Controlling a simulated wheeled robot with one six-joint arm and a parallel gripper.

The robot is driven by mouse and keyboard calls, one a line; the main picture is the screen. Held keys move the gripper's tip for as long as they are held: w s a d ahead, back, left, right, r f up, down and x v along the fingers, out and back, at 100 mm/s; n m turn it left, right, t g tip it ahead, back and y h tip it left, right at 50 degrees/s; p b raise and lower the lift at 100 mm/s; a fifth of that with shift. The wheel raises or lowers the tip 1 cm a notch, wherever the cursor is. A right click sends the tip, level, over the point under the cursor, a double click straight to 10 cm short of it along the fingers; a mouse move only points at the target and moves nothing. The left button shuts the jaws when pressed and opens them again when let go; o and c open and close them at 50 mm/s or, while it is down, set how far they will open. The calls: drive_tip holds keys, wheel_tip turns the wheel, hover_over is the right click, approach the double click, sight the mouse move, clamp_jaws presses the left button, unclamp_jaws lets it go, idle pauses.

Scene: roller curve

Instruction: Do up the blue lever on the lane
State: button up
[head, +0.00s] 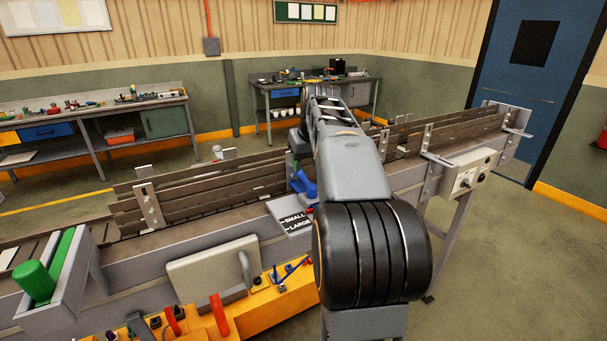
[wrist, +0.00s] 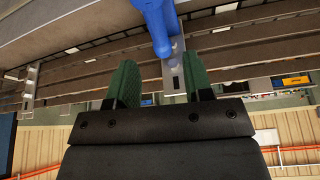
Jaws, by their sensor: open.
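In the wrist view the blue lever (wrist: 155,22) is at the top middle, on a grey metal bracket (wrist: 173,72). My gripper (wrist: 158,62) is open there, with green finger pads left and right of the bracket. The lever lies just beyond the fingertips, and I cannot tell whether they touch it.
The lane's wooden side rails (head: 200,200) run across the view. A green roller handle (head: 35,280) is at the near left. A yellow tool tray (head: 205,325) lies below the lane. A control box (head: 468,178) is on the right. Workbenches (head: 95,125) stand at the back.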

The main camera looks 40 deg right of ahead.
sight(303, 175)
drive_tip(key=shift+x, duration=2.5)
drive_tip(key=shift+c, duration=0.5)
clamp_jaws()
drive_tip(key=shift+s, duration=0.1)
